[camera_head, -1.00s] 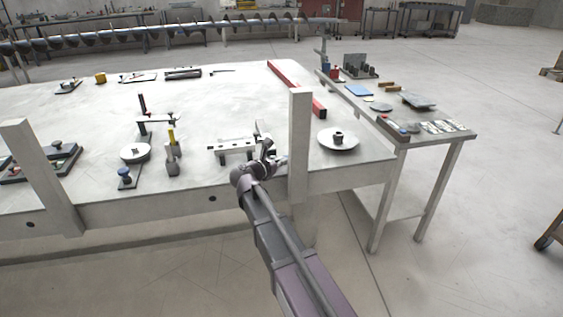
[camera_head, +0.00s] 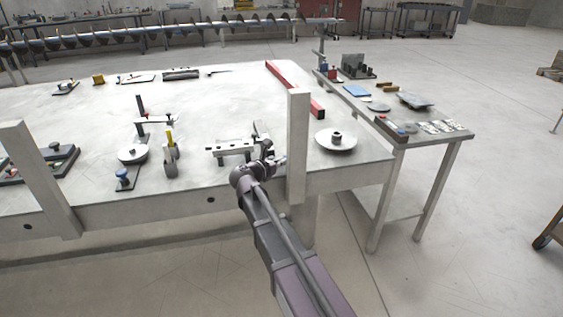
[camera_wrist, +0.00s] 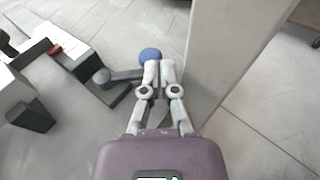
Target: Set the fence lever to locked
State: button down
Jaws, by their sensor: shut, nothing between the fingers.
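A grey lever (camera_wrist: 125,75) with a round blue knob (camera_wrist: 150,55) shows in the wrist view, reaching right from a dark rounded pivot. It belongs to a pale fence fixture (camera_head: 230,147) near the table's front edge in the head view. My gripper (camera_wrist: 160,68) is shut and empty. Its fingertips are at the knob's near side and overlap it slightly in the picture; I cannot tell whether they touch. In the head view my gripper (camera_head: 277,161) is just right of the fixture, and the knob cannot be made out.
A tall white post (camera_head: 298,145) stands close to the right of my gripper; it fills much of the wrist view (camera_wrist: 225,50). A round white disc (camera_head: 336,142) lies beyond it. Other fixtures stand on the white table (camera_head: 90,115) to the left.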

jog(key=s+a+r+p, duration=0.2)
jog(key=s+a, duration=0.4)
jog(key=s, duration=0.5)
jog(key=shift+s+a+r+p, duration=0.25)
jog(key=shift+s+r+p, duration=0.1)
jog(key=shift+r, duration=0.1)
jog(key=s+d+f+m+g+y, duration=0.2)
jog(key=s+d+f+m+g, duration=0.1)
jog(key=d+f+m, duration=0.25)
jog(key=s+d+f+m+g+y, duration=0.1)
jog(key=s+d+f+m+g, duration=0.3)
jog(key=d+m, duration=0.3)
jog(key=s+d+f+m+g+y, duration=0.1)
jog(key=s+f+m+g+y, duration=0.1)
jog(key=s+m+y, duration=0.2)
jog(key=s+d+f+m+g+y, duration=0.2)
jog(key=s+m, duration=0.4)
jog(key=m, duration=0.4)
jog(key=shift+d+f+m+y, duration=0.15)
jog(key=shift+f+m+y, duration=0.2)
jog(key=shift+f+y, duration=0.45)
jog(key=shift+s+r, duration=0.1)
jog(key=shift+r, duration=0.05)
